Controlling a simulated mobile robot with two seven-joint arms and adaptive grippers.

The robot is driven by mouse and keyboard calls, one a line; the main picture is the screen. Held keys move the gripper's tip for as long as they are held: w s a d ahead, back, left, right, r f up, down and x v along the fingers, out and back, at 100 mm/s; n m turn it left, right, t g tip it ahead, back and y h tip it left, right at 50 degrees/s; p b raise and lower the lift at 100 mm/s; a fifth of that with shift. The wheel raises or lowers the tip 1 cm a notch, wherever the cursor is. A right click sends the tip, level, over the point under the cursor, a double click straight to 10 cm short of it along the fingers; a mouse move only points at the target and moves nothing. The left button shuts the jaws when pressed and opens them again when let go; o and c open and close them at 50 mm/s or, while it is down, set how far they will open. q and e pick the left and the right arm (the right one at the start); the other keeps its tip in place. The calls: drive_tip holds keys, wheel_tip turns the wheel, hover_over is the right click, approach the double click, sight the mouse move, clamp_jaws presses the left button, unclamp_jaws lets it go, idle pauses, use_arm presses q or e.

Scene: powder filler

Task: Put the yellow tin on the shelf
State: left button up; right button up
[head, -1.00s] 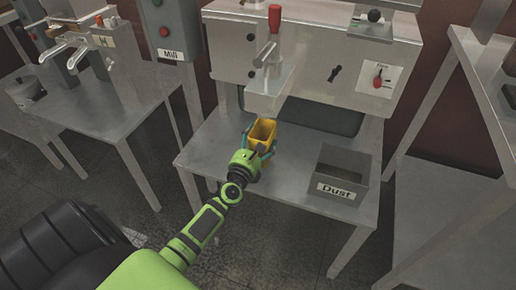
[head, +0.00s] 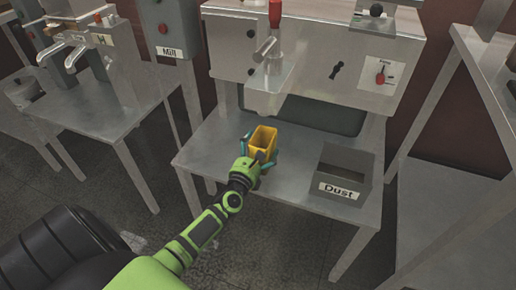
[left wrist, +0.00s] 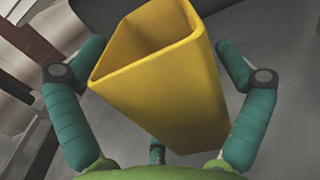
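The yellow tin (head: 264,139) is an open-topped, tapered container over the steel table in front of the filling machine. In the left wrist view the tin (left wrist: 165,85) fills the middle, its mouth toward the top. I cannot tell whether the tin's base touches the table. A metal rack with shelf surfaces (head: 450,215) stands at the right edge. My right gripper is not in view.
A grey box labelled "Dust" (head: 343,190) stands on the table (head: 215,150) to the right of the tin. The machine's nozzle (head: 268,90) hangs behind and above the tin. Another table (head: 95,115) with the mill is at the left. The table's front left is clear.

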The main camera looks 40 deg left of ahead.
use_arm(q)
drive_tip(key=shift+r, duration=0.2)
drive_tip(key=v, duration=1.2)
drive_tip(key=s+d+f+m+g+h, duration=0.3)
drive_tip(key=d+f+m, duration=0.3)
drive_tip(key=f+m, duration=0.55)
drive_tip(key=s+d+f+m+g+h, duration=0.3)
drive_tip(key=d+f+m+g, duration=0.15)
drive_tip(key=f+m, duration=0.7)
drive_tip(key=s+d+f+m+g+y, duration=0.1)
drive_tip(key=s+d+f+m+g, duration=0.1)
drive_tip(key=s+f+m+g, duration=0.4)
drive_tip(key=s+f+m, duration=0.5)
drive_tip(key=s+m, duration=0.2)
drive_tip(key=m, duration=0.5)
drive_tip(key=shift+f, duration=0.35)
